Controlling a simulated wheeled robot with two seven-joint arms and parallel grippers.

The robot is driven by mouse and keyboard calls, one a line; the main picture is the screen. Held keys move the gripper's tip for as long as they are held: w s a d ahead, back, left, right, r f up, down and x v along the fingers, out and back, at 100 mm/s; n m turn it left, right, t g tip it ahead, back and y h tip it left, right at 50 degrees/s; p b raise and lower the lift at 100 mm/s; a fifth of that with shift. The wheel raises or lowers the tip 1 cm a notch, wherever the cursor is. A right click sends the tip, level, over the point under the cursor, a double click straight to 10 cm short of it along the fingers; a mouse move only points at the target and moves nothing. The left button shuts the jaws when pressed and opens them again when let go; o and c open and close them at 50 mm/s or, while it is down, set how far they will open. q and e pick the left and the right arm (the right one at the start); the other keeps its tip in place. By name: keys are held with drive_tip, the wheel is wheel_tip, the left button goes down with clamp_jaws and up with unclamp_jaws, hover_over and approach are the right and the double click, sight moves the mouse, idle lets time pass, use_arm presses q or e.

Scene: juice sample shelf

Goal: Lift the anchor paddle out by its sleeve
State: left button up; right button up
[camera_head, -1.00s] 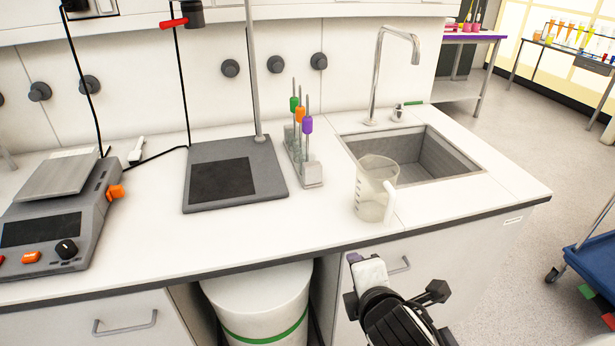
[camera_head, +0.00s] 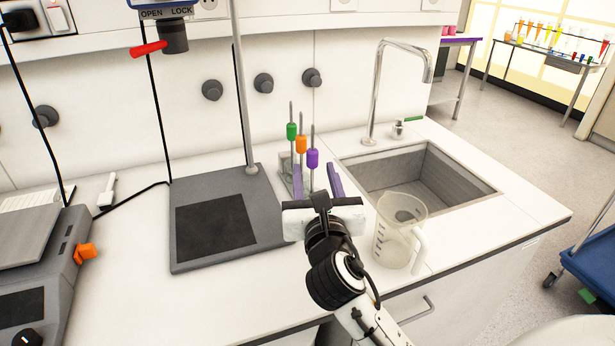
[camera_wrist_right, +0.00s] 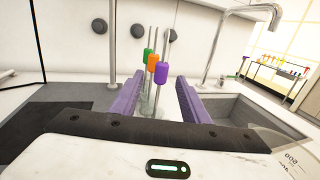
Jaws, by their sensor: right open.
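Three thin rods with coloured sleeves stand upright in a small grey rack (camera_head: 285,167): a green sleeve (camera_head: 291,131), an orange sleeve (camera_head: 301,145) and a purple sleeve (camera_head: 312,158). I cannot tell which is the anchor paddle, as the lower ends are hidden or too small. My right gripper (camera_head: 316,178) is open and empty, its purple fingers pointing toward the rack from the front. In the right wrist view the purple sleeve (camera_wrist_right: 160,69) is nearest and appears between the finger tips, with the orange (camera_wrist_right: 152,62) and green (camera_wrist_right: 146,56) behind. My left gripper is out of view.
A clear measuring jug (camera_head: 398,240) stands right of my right gripper, before the sink (camera_head: 385,185) and tap (camera_head: 376,95). A grey stand base (camera_head: 185,255) with a tall rod lies left of the rack. A hotplate device (camera_head: 55,260) is at far left.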

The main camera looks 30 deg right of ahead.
sight(313, 159)
drive_tip(key=x, duration=0.6)
drive_tip(key=shift+w+d+r+p, duration=0.1)
drive_tip(key=shift+w+d+p, duration=0.15)
drive_tip(key=shift+d+p, duration=0.1)
clamp_jaws()
